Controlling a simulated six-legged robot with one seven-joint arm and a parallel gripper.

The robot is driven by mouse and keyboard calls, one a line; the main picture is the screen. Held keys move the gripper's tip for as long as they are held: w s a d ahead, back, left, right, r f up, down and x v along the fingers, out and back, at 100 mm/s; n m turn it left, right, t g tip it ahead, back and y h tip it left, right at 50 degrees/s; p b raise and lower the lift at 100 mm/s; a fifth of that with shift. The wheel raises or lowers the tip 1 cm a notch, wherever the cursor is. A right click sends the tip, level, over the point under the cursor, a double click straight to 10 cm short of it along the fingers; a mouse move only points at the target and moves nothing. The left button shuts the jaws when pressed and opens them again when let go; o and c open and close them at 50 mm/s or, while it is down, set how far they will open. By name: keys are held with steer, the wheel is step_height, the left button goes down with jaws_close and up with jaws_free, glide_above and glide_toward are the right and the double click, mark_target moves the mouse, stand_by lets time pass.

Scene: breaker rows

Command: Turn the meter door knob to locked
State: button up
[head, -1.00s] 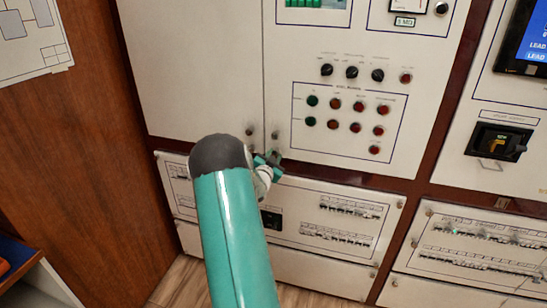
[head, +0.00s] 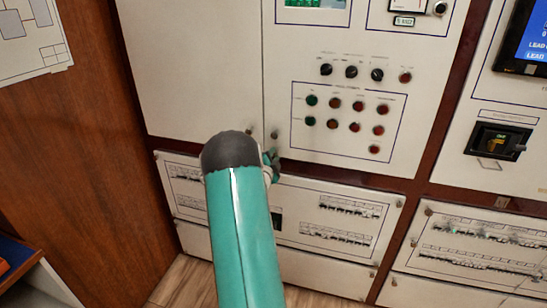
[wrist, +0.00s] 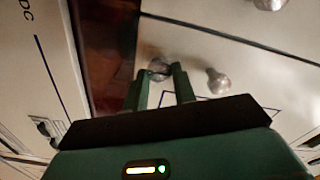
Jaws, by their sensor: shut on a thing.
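The meter door is the white panel (head: 400,150) right of the vertical seam in the head view, with a gauge at its top. A small round metal knob (wrist: 158,68) sits between my gripper's fingertips (wrist: 160,76) in the wrist view, close to the dark red frame. My gripper is shut on this knob. In the head view my gripper (head: 272,164) is at the door's lower left corner, partly behind my arm, and the held knob is hidden. The knob's lock marking cannot be read.
A second knob (wrist: 217,80) stands close beside the held one on the same panel. Another knob (head: 250,132) is across the seam. Indicator lamps (head: 357,127) and rotary switches (head: 351,72) are to the right. A breaker panel (head: 340,220) lies below.

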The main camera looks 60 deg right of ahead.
stand_by(0.4)
steer(key=o, duration=1)
steer(key=a, duration=0.4)
steer(key=s+a, duration=0.1)
steer(key=a, duration=0.4)
steer(key=s+a, duration=0.1)
steer(key=a, duration=0.3)
steer(key=shift+s+a, duration=0.1)
steer(key=shift+a, duration=0.25)
